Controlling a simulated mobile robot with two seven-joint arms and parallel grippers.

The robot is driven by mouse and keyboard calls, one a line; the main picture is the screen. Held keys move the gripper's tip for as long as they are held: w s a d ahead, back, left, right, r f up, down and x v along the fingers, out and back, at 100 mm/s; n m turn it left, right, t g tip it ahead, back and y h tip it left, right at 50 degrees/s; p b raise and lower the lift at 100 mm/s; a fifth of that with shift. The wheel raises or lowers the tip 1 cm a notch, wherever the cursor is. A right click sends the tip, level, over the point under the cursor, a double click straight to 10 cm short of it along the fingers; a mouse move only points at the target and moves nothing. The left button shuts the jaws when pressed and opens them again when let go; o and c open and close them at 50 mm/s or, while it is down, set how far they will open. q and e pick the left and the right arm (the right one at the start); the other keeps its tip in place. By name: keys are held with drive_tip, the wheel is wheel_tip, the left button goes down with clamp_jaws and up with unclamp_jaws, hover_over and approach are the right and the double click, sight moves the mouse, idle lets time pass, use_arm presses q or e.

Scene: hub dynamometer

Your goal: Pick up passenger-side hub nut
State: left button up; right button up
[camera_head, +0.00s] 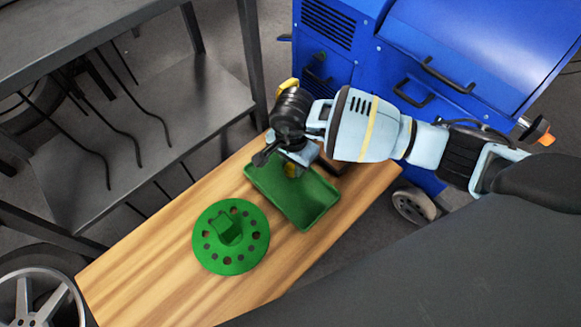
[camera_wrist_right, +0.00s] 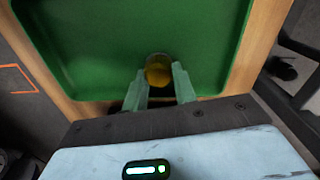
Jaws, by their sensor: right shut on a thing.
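The hub nut (camera_wrist_right: 158,70) is a small round yellow-brass piece between my right gripper's fingertips, over the green tray in the right wrist view. In the head view the nut (camera_head: 291,169) is partly hidden by my right gripper (camera_head: 288,166). My right gripper, also seen in the right wrist view (camera_wrist_right: 160,76), is shut on the nut. Whether the nut still touches the tray floor is hard to tell. The green tray (camera_head: 318,212) lies on the wooden bench. My left gripper is not in view.
A green hub plate with holes and a raised block (camera_head: 231,254) lies on the wooden bench (camera_head: 150,265) left of the tray. A blue cabinet (camera_head: 345,50) stands behind. A dark metal shelf (camera_head: 130,130) is at the left. A wheel (camera_head: 38,300) is at lower left.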

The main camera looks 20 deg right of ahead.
clamp_jaws()
drive_tip(key=shift+r, duration=0.6)
drive_tip(key=r+p, duration=0.1)
drive_tip(key=r, duration=0.1)
drive_tip(key=shift+s+d+r+p, duration=0.2)
drive_tip(key=shift+s+r+p, duration=0.1)
drive_tip(key=shift+r+p, duration=0.05)
drive_tip(key=s+d+p, duration=0.1)
drive_tip(key=s+d, duration=0.1)
drive_tip(key=s, duration=0.2)
drive_tip(key=s+d+p, duration=0.1)
drive_tip(key=s+d, duration=0.1)
drive_tip(key=s, duration=0.2)
drive_tip(key=s+d+r+p, duration=0.1)
drive_tip(key=s+d, duration=0.1)
drive_tip(key=s, duration=0.2)
drive_tip(key=shift+s+d, duration=0.5)
drive_tip(key=shift+s, duration=0.25)
